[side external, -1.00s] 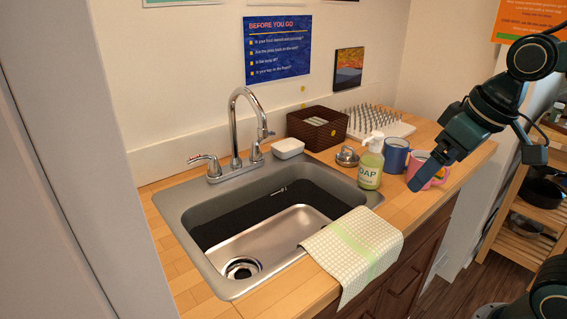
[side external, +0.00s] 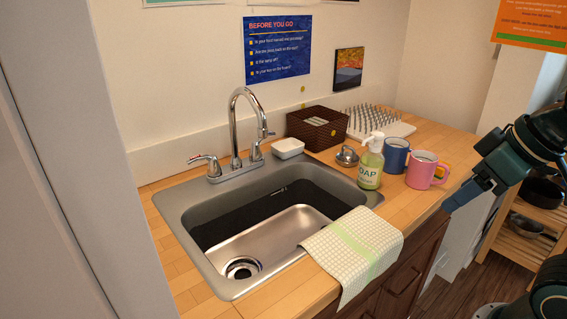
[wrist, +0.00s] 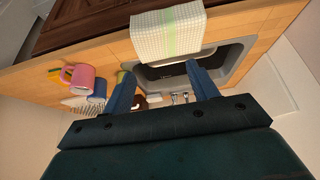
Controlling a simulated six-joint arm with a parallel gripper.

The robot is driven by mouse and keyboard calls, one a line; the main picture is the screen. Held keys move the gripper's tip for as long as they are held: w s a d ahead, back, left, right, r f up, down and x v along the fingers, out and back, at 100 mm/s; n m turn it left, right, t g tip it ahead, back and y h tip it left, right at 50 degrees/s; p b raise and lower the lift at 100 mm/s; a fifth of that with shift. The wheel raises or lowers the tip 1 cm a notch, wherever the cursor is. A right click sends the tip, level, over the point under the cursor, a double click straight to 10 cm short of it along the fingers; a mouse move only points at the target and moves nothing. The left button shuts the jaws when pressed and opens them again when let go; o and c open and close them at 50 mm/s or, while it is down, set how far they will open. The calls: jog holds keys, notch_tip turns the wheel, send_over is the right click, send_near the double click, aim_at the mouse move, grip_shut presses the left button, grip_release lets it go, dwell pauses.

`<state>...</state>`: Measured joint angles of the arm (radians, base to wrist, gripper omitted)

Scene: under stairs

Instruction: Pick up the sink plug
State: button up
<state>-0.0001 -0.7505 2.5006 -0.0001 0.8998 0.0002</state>
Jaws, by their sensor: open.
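The sink plug (side external: 347,156) looks like a round silver metal piece with a knob on top. It sits on the wooden counter behind the soap bottle and to the right of the sink in the side view. My gripper (side external: 452,203) is in front of the counter's right edge, well to the right of the plug and apart from it. In the wrist view my gripper (wrist: 160,72) shows two blue fingers spread apart with nothing held. I cannot make out the plug clearly in the wrist view.
A soap bottle (side external: 370,168), a blue mug (side external: 396,156) and a pink mug (side external: 422,172) stand between my gripper and the plug. A brown basket (side external: 318,128) and a spiked rack (side external: 378,125) are behind. A towel (side external: 352,250) hangs over the sink's (side external: 180,225) front edge.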

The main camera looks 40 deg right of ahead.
jog(key=w+d+f+n+g, duration=0.15)
jog(key=w+f+n, duration=0.25)
jog(key=w+n, duration=0.75)
jog(key=w+d+f+n+g, duration=0.1)
jog(key=w+f+n+g, duration=0.25)
jog(key=w+n, duration=0.8)
jog(key=shift+w+d+f+n+g, duration=0.1)
jog(key=shift+w+d+f+n, duration=0.4)
jog(key=shift+w+f, duration=1.7)
jog(key=shift+w+d+f+n+g, duration=0.15)
jog(key=shift+w+f+n, duration=0.55)
jog(key=shift+f, duration=3.15)
jog(key=shift+w+d+f+n+g, duration=0.1)
jog(key=shift+w+d+f+n, duration=0.2)
jog(key=shift+w+f+n, duration=1.75)
jog(key=shift+s+f+m, duration=0.8)
jog(key=shift+f+m, duration=0.3)
jog(key=shift+m, duration=0.15)
jog(key=shift+s+f, duration=0.1)
jog(key=shift+f, duration=2.35)
jog(key=shift+c, duration=0.5)
